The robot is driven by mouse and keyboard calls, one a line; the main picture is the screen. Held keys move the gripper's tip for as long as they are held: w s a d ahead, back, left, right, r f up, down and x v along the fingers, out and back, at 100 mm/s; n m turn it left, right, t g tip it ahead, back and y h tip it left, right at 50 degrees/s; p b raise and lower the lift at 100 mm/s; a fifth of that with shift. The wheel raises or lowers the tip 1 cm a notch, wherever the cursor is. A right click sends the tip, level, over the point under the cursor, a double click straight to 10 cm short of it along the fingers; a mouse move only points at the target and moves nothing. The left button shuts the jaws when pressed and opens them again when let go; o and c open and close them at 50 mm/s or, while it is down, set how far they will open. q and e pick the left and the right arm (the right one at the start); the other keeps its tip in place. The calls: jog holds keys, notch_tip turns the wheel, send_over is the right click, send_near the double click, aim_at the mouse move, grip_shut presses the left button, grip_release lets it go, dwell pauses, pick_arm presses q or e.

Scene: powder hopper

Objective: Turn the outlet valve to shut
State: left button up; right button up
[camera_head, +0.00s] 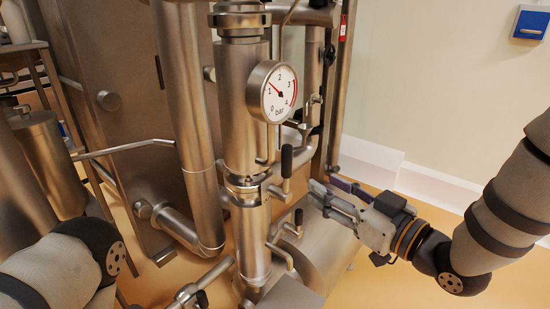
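A vertical steel pipe (246,235) stands at the centre below a pressure gauge. Two levers with black grips sit on its right side: an upper lever (286,162), its grip upright, and a lower lever (298,219), its grip also near upright. I cannot tell which one belongs to the outlet valve. My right gripper (314,191) reaches in from the right, its fingertips just right of the levers and at a height between the two grips in the picture. No lever shows between its fingers. The gap between the fingers is too small to judge.
The round gauge (277,91) faces right, its needle near 1. A thick bent pipe (190,130) stands left of the valve pipe, beside a large steel cabinet (120,90). A small pipe fitting (190,293) shows at the bottom. The floor behind my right arm is clear.

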aim_at(290, 161)
jog(key=x, duration=0.3)
jog(key=r+x, duration=0.1)
jog(key=x, duration=0.3)
jog(key=b+x, duration=0.1)
jog(key=x, duration=0.3)
jog(key=shift+a+r, duration=0.2)
jog(key=shift+w+a+r, duration=0.1)
jog(key=shift+w+a, duration=0.3)
jog(key=shift+w, duration=0.1)
grip_shut()
